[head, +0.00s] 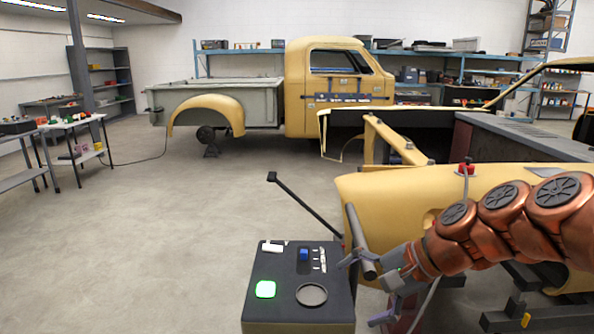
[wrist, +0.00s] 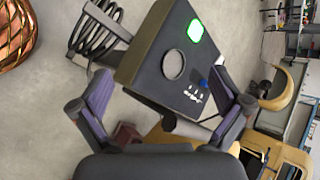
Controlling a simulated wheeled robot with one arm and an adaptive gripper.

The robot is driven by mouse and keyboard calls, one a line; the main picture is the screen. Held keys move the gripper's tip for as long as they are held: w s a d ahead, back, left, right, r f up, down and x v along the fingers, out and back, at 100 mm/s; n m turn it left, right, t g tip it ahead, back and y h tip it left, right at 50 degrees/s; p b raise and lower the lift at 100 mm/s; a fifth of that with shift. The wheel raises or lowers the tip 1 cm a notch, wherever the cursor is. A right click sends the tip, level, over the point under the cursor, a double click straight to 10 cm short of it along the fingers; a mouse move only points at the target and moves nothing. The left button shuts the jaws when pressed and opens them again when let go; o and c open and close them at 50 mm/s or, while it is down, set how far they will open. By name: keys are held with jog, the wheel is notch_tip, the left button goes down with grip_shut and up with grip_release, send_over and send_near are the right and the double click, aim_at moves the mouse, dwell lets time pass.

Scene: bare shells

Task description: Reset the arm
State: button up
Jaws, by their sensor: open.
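My copper-coloured arm (head: 500,215) reaches in from the right in the head view. My gripper (head: 366,290) is at its end, just right of a dark control box (head: 280,313). The box top has a lit green button, a blue knob and a round recess. In the wrist view my gripper (wrist: 165,115) is open, its two purple-padded fingers spread apart with nothing seen held between them. The control box (wrist: 150,60) lies beyond the fingers there. I cannot tell whether a finger touches it.
A yellow body panel (head: 385,190) with a red-topped part is beside my arm. A yellow pickup (head: 300,100) stands at the back. A side table (head: 75,122) with small items is at the left. The floor (head: 140,230) at the left and middle is clear.

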jog(key=s+f+n+g+h, duration=0.4)
jog(key=s+f, duration=0.3)
jog(key=s, duration=0.5)
jog(key=s+d+f+n+g+h, duration=0.1)
jog(key=s+d+f+n+h, duration=0.2)
jog(key=s, duration=0.4)
jog(key=s+d+f+n+h, duration=0.1)
jog(key=s+d+f+n, duration=0.1)
jog(key=s+d+f, duration=0.3)
notch_tip(320, 180, down, 9)
jog(key=s+g+b, duration=0.1)
jog(key=s+b, duration=0.1)
jog(key=b, duration=0.8)
notch_tip(320, 180, up, 19)
jog(key=w+a+t+p, duration=0.1)
jog(key=p, duration=1.5)
jog(key=shift+p, duration=0.4)
